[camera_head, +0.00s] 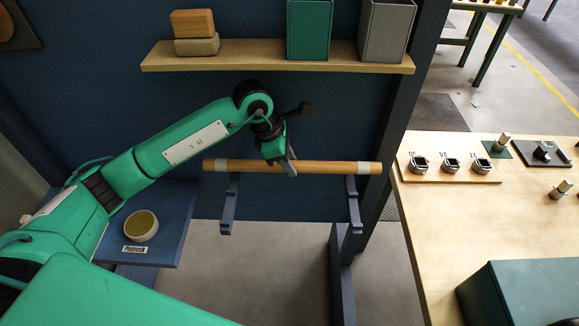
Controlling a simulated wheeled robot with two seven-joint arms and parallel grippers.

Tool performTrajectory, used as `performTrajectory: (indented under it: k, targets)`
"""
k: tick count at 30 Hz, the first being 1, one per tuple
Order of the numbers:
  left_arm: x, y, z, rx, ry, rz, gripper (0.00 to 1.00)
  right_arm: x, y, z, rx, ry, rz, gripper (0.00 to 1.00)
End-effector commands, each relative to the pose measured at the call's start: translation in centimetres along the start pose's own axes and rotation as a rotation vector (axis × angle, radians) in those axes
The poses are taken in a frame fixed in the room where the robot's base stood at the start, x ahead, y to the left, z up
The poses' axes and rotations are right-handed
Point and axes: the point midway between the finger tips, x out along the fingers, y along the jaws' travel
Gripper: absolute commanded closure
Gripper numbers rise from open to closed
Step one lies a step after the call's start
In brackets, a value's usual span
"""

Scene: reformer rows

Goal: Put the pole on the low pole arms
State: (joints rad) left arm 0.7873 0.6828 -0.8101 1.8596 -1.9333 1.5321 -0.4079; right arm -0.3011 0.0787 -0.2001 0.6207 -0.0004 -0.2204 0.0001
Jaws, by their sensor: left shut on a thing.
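The pole (335,167) is a long light-wood rod with a pale band near each end. It lies roughly level across the picture in front of the blue back panel. My left gripper (290,163) is shut on the pole near its middle. The low pole arms are two blue brackets, a left one (230,205) and a right one (354,208). In the picture the pole crosses the upper, wall-side ends of both arms, and its ends reach past them. I cannot tell whether it touches them. My right gripper is not in view.
A wooden shelf (280,62) above holds wood blocks (192,24), a green bin (309,30) and a grey bin (386,30). A bowl (141,226) sits on a blue ledge at left. A blue post (385,130) and a wooden table (425,215) stand at right.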

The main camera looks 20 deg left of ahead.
Motion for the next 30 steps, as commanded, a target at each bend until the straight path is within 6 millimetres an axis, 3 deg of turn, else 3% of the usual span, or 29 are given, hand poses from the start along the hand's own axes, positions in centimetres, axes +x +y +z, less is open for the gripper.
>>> performTrajectory:
  k: [14,26,27,30]
  targets:
    - [3.7,0.3,-1.5,-0.002,-0.001,0.000,1.00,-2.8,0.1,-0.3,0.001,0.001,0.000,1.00]
    - [4.5,0.4,-1.9,0.001,0.000,0.002,1.00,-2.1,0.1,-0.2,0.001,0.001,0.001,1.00]
    - [4.4,0.4,-1.8,0.000,0.000,0.001,0.65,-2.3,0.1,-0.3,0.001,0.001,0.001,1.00]
    - [4.3,0.4,-1.8,0.000,0.000,0.001,0.51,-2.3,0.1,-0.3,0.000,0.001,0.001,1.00]
